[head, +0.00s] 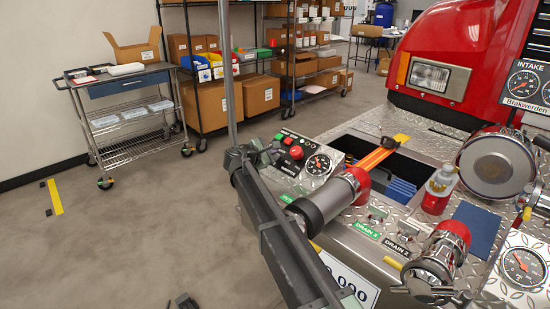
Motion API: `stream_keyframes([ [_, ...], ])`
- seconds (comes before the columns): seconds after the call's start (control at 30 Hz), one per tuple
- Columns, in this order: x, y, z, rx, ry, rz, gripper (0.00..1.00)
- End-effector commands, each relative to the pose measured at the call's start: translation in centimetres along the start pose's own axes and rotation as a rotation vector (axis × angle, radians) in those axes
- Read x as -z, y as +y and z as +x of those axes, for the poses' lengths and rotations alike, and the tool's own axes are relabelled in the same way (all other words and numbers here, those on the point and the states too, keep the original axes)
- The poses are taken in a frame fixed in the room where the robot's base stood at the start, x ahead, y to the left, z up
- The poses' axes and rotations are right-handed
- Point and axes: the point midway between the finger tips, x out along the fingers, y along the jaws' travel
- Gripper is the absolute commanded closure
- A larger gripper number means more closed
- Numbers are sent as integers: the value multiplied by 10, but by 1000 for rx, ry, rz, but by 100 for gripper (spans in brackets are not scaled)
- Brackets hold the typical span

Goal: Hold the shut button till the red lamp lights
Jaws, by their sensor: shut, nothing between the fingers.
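The control panel (283,165) is a small metal plate on the bumper, left of the open compartment. It carries a green round part (279,136), a small red part (288,141), a larger red round part (296,152) and a gauge (318,164). Their labels are too small to read, so I cannot tell which is the shut button or whether a red lamp is lit. My gripper (274,150) is small and dark, shut and empty, at the panel's left side beside the buttons. I cannot tell whether it touches one; my own arm hides part of the panel's left edge.
A capped hose outlet (340,196) lies just right of my arm. Drain handles (376,214) sit in front.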

Motion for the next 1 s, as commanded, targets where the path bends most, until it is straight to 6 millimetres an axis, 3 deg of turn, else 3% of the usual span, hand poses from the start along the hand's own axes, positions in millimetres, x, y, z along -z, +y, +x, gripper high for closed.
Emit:
stream_keyframes([
  [1.0, 5, -5, 7, 0, 0, 0, 100],
])
